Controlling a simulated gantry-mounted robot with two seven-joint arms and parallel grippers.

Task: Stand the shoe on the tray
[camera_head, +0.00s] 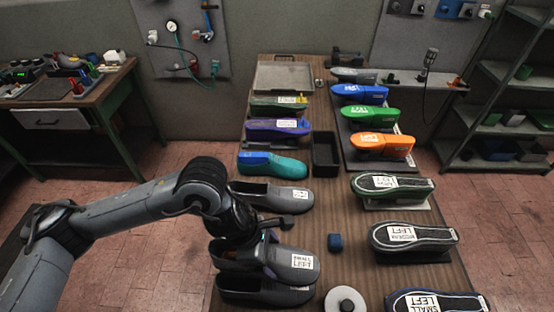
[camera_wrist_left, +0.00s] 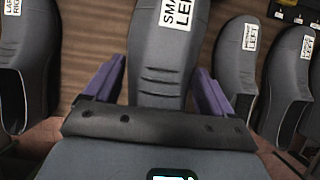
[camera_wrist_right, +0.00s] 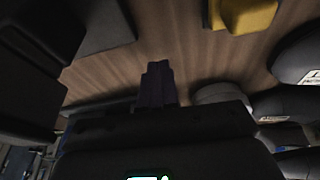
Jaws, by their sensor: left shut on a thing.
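My left gripper (camera_head: 266,250) is shut on a grey shoe (camera_head: 228,256) labelled "SMALL LEFT", at the front left of the bench. In the left wrist view the gripper's purple fingers (camera_wrist_left: 158,88) stand on either side of the shoe (camera_wrist_left: 165,55). In the head view the held shoe is close above another grey shoe (camera_head: 262,290); I cannot tell if they touch. A flat grey tray (camera_head: 284,78) lies at the back left of the bench, far from the gripper. My right gripper (camera_wrist_right: 157,85) shows only in its wrist view, its fingers together and empty.
Another grey shoe (camera_head: 270,193) and teal (camera_head: 272,165), purple and green shoe forms line the left side. Blue, green and orange forms (camera_head: 380,145) and dark labelled pieces (camera_head: 413,238) line the right. A black bin (camera_head: 325,155), blue block (camera_head: 335,242) and white round piece (camera_head: 345,301) stand mid-bench.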

